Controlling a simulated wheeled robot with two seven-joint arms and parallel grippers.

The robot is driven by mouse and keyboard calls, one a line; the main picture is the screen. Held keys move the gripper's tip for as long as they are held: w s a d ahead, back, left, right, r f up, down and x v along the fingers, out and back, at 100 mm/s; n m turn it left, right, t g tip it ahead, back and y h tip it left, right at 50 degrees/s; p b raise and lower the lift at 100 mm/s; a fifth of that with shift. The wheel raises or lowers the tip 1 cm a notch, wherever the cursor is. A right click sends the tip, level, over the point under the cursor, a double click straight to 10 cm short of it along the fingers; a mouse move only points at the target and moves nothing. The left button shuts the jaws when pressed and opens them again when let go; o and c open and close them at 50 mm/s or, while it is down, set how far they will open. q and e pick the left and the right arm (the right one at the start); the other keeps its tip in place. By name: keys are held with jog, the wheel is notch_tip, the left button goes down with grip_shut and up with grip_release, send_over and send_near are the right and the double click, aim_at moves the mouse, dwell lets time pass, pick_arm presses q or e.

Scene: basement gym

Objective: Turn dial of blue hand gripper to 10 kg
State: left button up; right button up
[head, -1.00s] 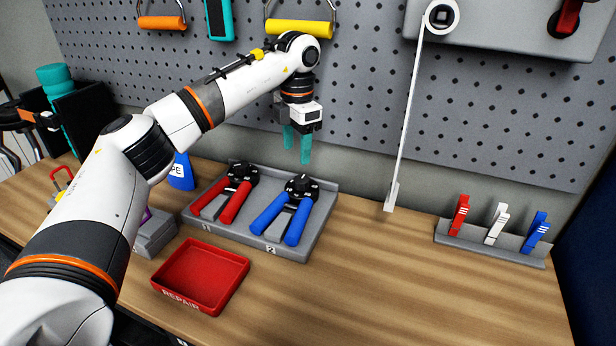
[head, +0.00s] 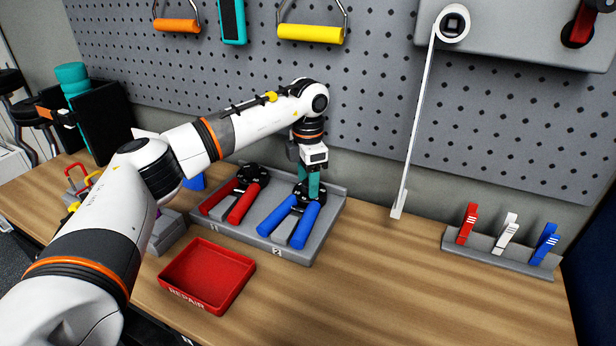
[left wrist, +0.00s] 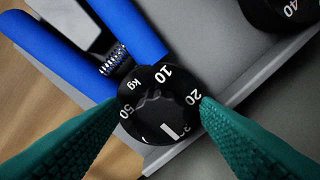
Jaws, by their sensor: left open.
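The blue hand gripper (head: 290,220) lies in the right place of the grey tray (head: 322,232), by the label 2. Its black dial (left wrist: 160,104) shows in the left wrist view with the marks 10, 20, 50 and kg. A white line on the dial's face points toward the lower right of that view. My left gripper (head: 309,186) points down at the dial. Its teal fingers (left wrist: 158,112) stand open on either side of the dial, very close to it; I cannot tell whether they touch. My right gripper is out of view.
A red hand gripper (head: 243,200) lies at left in the same tray; part of its dial (left wrist: 275,12) shows in the wrist view. A red tray (head: 207,277) marked REPAIR stands in front. Clips (head: 506,232) stand in a rack at right.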

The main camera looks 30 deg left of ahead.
pick_arm(q)
jog(key=shift+c, duration=0.6)
jog(key=c, duration=0.9)
jog(key=shift+n, duration=0.3)
